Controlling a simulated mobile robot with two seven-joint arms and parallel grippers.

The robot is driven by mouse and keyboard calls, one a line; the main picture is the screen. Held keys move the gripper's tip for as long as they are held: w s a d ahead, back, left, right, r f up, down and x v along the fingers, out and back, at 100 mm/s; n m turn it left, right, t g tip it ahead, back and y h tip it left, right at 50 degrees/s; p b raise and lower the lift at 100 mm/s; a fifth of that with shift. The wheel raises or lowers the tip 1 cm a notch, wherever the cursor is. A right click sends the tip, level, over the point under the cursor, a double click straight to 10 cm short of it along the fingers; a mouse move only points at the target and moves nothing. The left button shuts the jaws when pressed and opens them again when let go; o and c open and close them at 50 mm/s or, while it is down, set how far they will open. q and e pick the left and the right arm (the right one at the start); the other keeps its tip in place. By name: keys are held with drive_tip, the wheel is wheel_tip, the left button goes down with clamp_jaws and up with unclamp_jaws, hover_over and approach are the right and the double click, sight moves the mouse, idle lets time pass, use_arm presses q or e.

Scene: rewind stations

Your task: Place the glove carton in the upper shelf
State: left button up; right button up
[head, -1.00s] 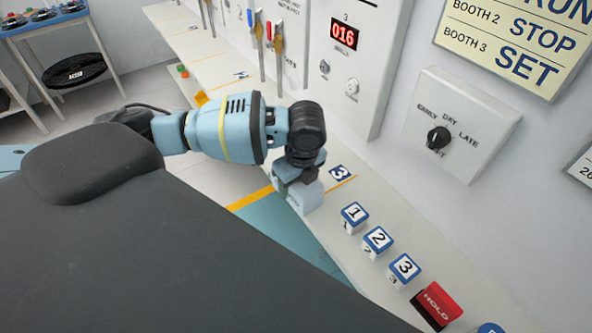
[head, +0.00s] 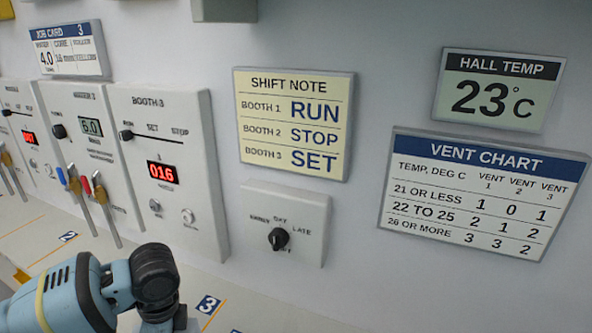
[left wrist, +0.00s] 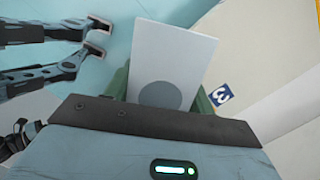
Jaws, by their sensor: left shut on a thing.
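A pale white box with a grey disc on its face, which I take to be the glove carton (left wrist: 175,50), is in my left gripper (left wrist: 163,95) in the left wrist view. The green finger pads show on both sides of it, shut on it. In the head view my left arm comes in at the lower left, and its wrist (head: 155,285) is over the counter; the fingers and carton are below the picture edge. My right gripper (left wrist: 98,36) shows at the upper left of the left wrist view, its fingertips apart and empty. No upper shelf can be made out.
The counter (head: 240,305) runs along the wall, with a "3" label (head: 208,304) beside my wrist. The booth 3 panel (head: 170,130), levers (head: 105,205) and dial box (head: 290,225) are on the wall behind. A grey block (head: 224,8) shows at the top edge.

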use_arm(q)
drive_tip(key=r+n, duration=0.1)
drive_tip(key=n, duration=0.1)
drive_tip(key=s+d+r+n, duration=0.1)
drive_tip(key=n, duration=0.1)
drive_tip(key=d+r+n, duration=0.1)
drive_tip(key=n, duration=0.2)
drive_tip(key=shift+s+g+h, duration=0.35)
drive_tip(key=shift+g+h, duration=0.05)
drive_tip(key=r+n, duration=0.1)
drive_tip(key=n, duration=0.1)
drive_tip(key=s+d+r+n, duration=0.1)
drive_tip(key=n, duration=0.2)
drive_tip(key=s+r+n+h, duration=0.1)
drive_tip(key=n, duration=0.2)
drive_tip(key=shift+s+d+g, duration=0.2)
drive_tip(key=shift+d+g, duration=0.1)
drive_tip(key=shift+d, duration=0.1)
drive_tip(key=shift+w+f, duration=0.1)
use_arm(e)
drive_tip(key=shift+w+a, duration=0.15)
